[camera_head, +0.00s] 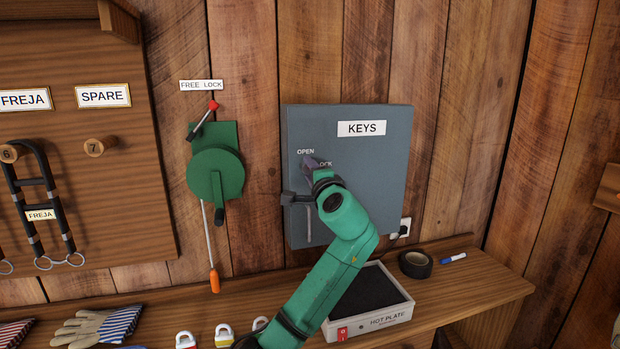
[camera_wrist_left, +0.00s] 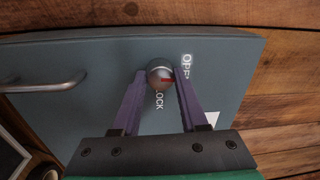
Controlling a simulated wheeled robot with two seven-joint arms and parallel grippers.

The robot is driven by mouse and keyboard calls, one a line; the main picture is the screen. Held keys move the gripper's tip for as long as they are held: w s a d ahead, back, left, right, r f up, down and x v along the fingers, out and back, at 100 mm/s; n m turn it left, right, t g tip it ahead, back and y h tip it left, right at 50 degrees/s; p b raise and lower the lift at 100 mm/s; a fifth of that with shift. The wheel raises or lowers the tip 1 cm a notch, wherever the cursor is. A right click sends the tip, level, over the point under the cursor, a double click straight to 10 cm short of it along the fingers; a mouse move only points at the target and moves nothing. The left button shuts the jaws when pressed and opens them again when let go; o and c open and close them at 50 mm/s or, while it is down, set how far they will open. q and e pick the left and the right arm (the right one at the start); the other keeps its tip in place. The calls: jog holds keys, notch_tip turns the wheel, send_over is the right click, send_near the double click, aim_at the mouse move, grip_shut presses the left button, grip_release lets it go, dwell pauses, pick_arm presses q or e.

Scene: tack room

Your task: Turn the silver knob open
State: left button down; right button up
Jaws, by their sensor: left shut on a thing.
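The silver knob (camera_wrist_left: 158,70) is on the front of the grey-blue KEYS cabinet (camera_head: 375,185). In the left wrist view it sits between the purple fingers of my left gripper (camera_head: 312,164), which is shut on it. A red mark on the knob's face points toward the right, slightly downward in that view. The OPEN label (camera_wrist_left: 186,66) is right of the knob there and the LOCK label (camera_wrist_left: 159,101) is below it. In the head view my gripper hides the knob and part of LOCK. The cabinet door is shut.
A bar handle (camera_wrist_left: 48,86) stands out from the cabinet front. A green lever device (camera_head: 215,172) is on the wall to the left. Below are a shelf (camera_head: 470,285), a hot plate (camera_head: 375,318), black tape (camera_head: 415,264) and several padlocks.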

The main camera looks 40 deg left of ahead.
pick_arm(q)
jog(key=shift+n, duration=0.5)
jog(key=shift+c, duration=2.2)
grip_release()
jog(key=b+v, duration=0.3)
jog(key=v, duration=1.1)
jog(key=shift+d, duration=0.3)
